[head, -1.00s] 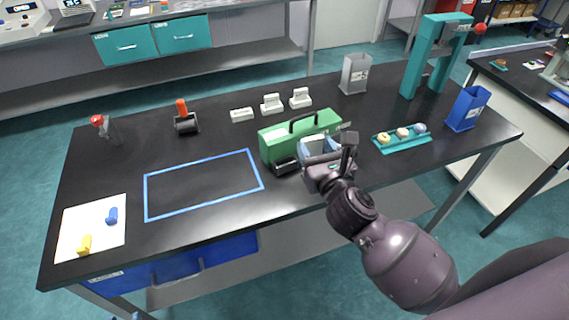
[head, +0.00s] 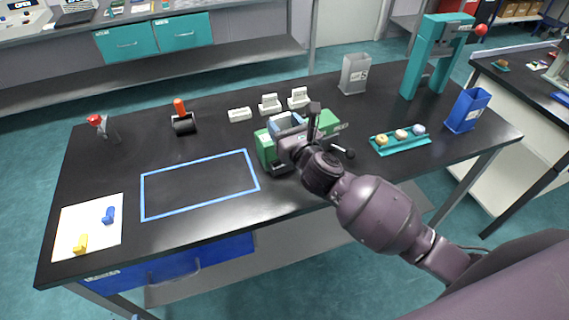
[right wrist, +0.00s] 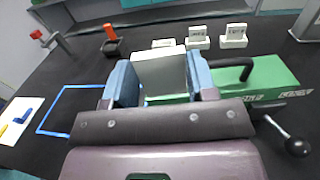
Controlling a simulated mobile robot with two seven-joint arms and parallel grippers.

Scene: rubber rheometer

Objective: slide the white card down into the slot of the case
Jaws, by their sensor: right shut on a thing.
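The green case (head: 264,148) stands near the table's front middle, mostly covered by my right gripper (head: 286,122) in the head view. In the right wrist view the case (right wrist: 262,80) shows its black handle and a lever with a black knob. My right gripper (right wrist: 153,85) is shut on the white card (right wrist: 159,72), which stands between the blue fingers over the left part of the case. The slot and the card's lower edge are hidden, so I cannot tell whether the card is in the slot. My left gripper is not in view.
Behind the case are a low white stand (head: 240,114) and two white stands with upright labelled cards (head: 270,103). A teal tray (head: 403,146) with round pieces lies to the right. A blue-outlined area (head: 200,185) at left is empty.

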